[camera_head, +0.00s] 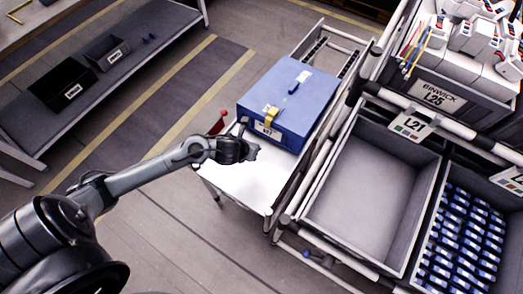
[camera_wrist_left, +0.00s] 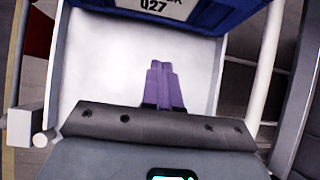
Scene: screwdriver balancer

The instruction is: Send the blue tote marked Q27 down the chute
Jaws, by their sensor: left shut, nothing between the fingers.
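The blue tote (camera_head: 300,82) sits closed on a white platform (camera_head: 245,180), with a yellow latch (camera_head: 271,116) on its near side. Its label (camera_head: 266,129) is too small to read surely in the head view. In the left wrist view the tote's blue front (camera_wrist_left: 215,18) is at the top edge, and its label (camera_wrist_left: 155,7) reads Q27. My left gripper (camera_head: 252,151) is just in front of the tote's near side, over the platform. Its purple fingers (camera_wrist_left: 161,67) are together and empty, apart from the tote. My right gripper is out of view.
A roller track (camera_head: 322,47) with rails runs on beyond the tote. A bench with dark bins (camera_head: 66,85) stands left.

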